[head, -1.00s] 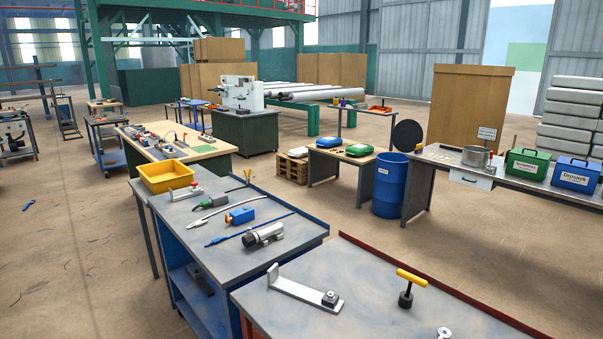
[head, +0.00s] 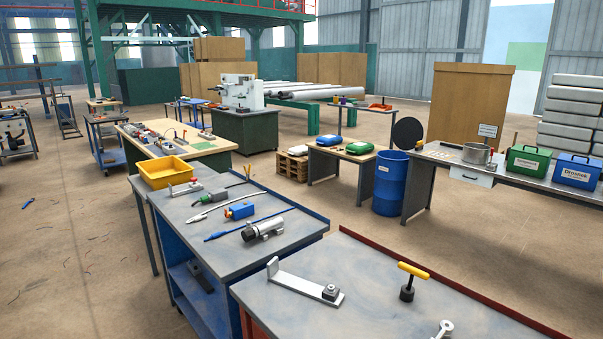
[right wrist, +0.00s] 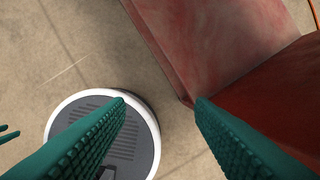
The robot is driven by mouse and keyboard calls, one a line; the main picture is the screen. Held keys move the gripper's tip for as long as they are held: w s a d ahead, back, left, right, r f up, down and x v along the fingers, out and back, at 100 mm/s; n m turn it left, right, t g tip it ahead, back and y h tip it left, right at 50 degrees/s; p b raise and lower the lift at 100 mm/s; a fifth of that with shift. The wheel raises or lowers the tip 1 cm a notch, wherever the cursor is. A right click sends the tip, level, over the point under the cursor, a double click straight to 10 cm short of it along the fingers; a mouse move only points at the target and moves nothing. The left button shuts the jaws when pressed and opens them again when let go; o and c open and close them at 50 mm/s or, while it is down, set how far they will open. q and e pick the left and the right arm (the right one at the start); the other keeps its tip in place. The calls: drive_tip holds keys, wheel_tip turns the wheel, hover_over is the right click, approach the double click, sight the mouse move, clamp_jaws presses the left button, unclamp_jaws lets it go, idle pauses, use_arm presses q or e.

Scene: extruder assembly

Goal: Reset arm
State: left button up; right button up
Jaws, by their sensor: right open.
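My right gripper (right wrist: 160,125) shows in the right wrist view with its two green ribbed fingers spread wide apart. Nothing is between the fingers. Neither gripper shows in the head view, so my left gripper is out of sight.
The near bench (head: 390,295) bears a metal bracket (head: 300,287), a yellow-handled tool (head: 410,278) and a metal part (head: 443,328). A blue barrel (head: 390,185) stands behind. Floor at left is mostly free.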

drive_tip(key=s+d+f+g+b, duration=0.1)
drive_tip(key=s+f, duration=0.3)
drive_tip(key=f, duration=0.6)
drive_tip(key=s+f+b, duration=0.2)
drive_tip(key=s+f, duration=0.1)
drive_tip(key=f, duration=0.7)
drive_tip(key=s+d+f+b, duration=0.1)
drive_tip(key=s+d+f, duration=0.1)
drive_tip(key=s+f, duration=0.8)
drive_tip(key=shift+s+d+f+g+b, duration=0.2)
drive_tip(key=shift+s+g+b, duration=0.2)
drive_tip(key=shift+s, duration=0.6)
